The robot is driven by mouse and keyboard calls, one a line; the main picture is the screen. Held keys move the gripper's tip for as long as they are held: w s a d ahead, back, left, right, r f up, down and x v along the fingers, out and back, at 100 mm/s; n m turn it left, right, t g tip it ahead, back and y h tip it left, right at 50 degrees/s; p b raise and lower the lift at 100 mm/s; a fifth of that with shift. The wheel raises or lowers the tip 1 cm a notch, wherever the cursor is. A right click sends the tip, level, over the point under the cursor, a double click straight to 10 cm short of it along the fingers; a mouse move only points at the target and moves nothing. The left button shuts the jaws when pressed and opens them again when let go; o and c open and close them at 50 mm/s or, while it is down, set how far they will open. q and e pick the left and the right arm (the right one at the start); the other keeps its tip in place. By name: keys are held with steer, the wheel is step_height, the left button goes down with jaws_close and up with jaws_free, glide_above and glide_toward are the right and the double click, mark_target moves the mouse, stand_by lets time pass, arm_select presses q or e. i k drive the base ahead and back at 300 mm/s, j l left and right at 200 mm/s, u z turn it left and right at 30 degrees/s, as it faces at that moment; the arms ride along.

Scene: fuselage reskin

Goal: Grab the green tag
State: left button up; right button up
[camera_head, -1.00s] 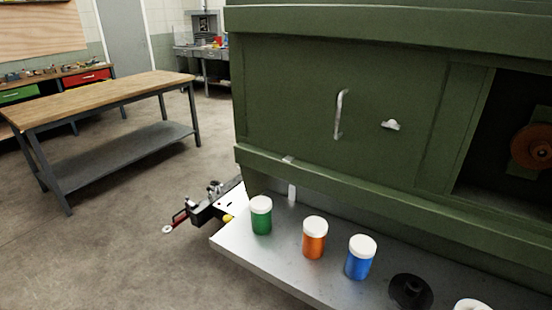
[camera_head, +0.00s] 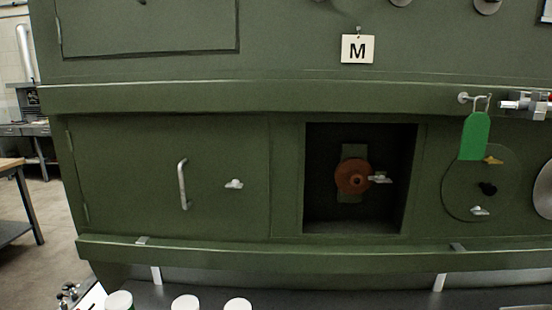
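The green tag (camera_head: 474,138) hangs from a metal hook (camera_head: 477,100) on the green panel, right of centre in the head view. Its lower end overlaps the upper part of a round cover that has a yellow and a silver latch. Neither of my grippers can be made out in this view.
A silver and red fitting (camera_head: 530,104) stands close right of the tag. An open recess (camera_head: 359,178) holds an orange-brown disc (camera_head: 353,179). A closed door with a handle (camera_head: 183,184) is at left. White-capped jars (camera_head: 184,303) stand below along the bottom edge. A ledge (camera_head: 270,95) crosses the panel.

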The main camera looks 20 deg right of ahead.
mark_target(476, 128)
steer(key=z, duration=1.7)
